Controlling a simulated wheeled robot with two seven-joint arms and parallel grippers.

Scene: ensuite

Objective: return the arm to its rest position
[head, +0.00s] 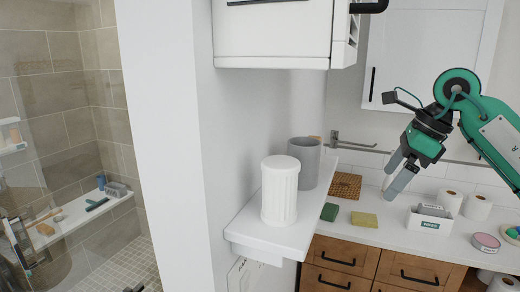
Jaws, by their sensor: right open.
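My right arm (490,125) is raised at the right of the head view, bent at its elbow. My right gripper (398,178) points down and to the left above the white counter, with its grey fingers apart. I see nothing between the fingers. It hangs in front of the wall, to the right of the small white shelf, and appears clear of the things on the counter. My left gripper is not in this view.
A white ribbed canister (280,192) and a grey cup (304,160) stand on the white shelf (262,236). Sponges (364,220), a woven box (345,186), a white holder (430,217) and paper rolls (477,207) are on the counter. A white cabinet (272,35) hangs above the shelf.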

